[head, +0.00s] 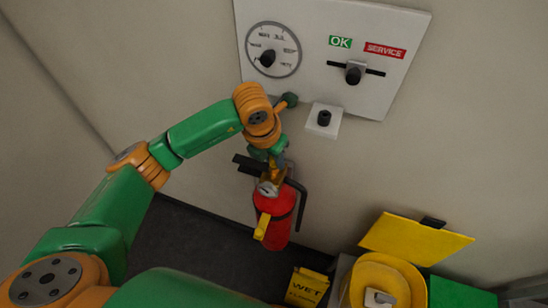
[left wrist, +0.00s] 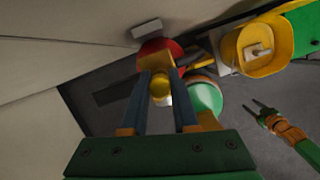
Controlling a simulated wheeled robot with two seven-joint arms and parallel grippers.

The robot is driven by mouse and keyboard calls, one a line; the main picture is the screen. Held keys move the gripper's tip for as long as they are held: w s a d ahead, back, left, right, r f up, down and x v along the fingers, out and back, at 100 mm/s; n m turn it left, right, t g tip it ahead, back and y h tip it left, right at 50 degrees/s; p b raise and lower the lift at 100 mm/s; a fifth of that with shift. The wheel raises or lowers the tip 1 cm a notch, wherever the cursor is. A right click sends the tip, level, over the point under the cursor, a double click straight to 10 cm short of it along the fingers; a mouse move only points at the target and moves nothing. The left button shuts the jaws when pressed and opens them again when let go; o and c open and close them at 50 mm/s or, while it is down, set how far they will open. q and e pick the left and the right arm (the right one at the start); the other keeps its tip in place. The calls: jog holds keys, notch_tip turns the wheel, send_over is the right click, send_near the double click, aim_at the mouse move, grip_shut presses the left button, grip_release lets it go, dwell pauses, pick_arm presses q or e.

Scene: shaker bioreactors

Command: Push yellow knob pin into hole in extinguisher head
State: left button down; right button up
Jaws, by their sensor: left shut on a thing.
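The red fire extinguisher (head: 275,215) hangs upright against the wall, with a black lever, a round gauge, a black hose and a yellow tag. My left gripper (head: 275,168) is at the extinguisher head, just above the gauge. In the left wrist view its two fingers (left wrist: 161,80) are shut on the yellow knob pin (left wrist: 161,92), with the red body (left wrist: 155,47) behind. The hole and the pin's tip are hidden, so I cannot tell how far in the pin sits. My right gripper (left wrist: 262,108) shows at the right of the left wrist view, open and empty.
A white wall panel (head: 405,70) with a dial and a slider is above the extinguisher. A black knob on a white block (head: 323,120) is just below the panel.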

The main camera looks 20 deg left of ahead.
pick_arm(q)
jog(key=shift+f, duration=0.35)
jog(key=c, duration=0.6)
grip_release()
jog(key=shift+w, duration=0.1)
jog(key=b+v, duration=0.1)
jog(key=v, duration=0.6)
jog(key=shift+b, duration=0.35)
